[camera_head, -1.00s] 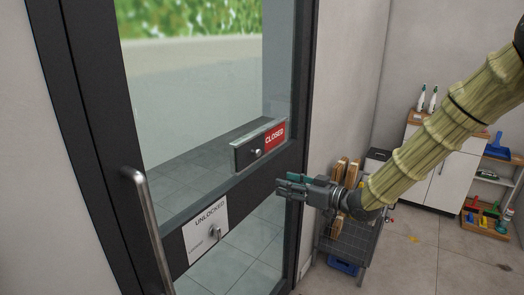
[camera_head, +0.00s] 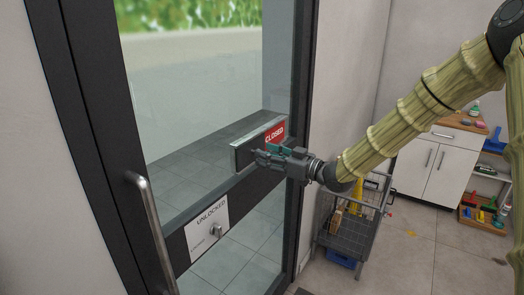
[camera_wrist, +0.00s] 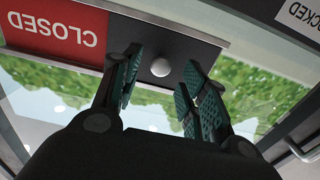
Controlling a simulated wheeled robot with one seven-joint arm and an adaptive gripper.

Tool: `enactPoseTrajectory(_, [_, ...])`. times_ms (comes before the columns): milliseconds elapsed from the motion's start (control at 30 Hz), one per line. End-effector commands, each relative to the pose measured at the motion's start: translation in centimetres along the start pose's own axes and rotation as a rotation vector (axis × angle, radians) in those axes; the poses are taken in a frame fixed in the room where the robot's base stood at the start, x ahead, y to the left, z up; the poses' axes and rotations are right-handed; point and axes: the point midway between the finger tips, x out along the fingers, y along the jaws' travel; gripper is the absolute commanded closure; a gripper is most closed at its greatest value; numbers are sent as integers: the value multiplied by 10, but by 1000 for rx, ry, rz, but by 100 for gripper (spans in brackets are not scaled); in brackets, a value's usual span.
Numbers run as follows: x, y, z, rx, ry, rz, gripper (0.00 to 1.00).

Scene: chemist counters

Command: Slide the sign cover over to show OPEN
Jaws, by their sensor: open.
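The sign (camera_head: 273,134) on the glass door shows a red CLOSED panel at its right end. The dark sliding cover (camera_head: 243,157) sits over the left part of the sign. In the wrist view the red CLOSED panel (camera_wrist: 55,32) appears upside down at the upper left, beside the dark cover (camera_wrist: 200,50). The cover's round pale knob (camera_wrist: 160,67) lies between my two fingers there. My gripper (camera_head: 262,155) is open in front of the cover and hides the knob in the head view. I cannot tell whether a finger touches the knob.
The door has a vertical pull handle (camera_head: 152,230) at the left.

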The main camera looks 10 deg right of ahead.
Motion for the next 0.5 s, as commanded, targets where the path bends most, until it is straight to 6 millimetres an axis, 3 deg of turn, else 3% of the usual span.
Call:
enactPoseTrajectory(200, [20,0,-1,0,-1,0,57])
enactPoseTrajectory(500, [25,0,0,-1,0,1,57])
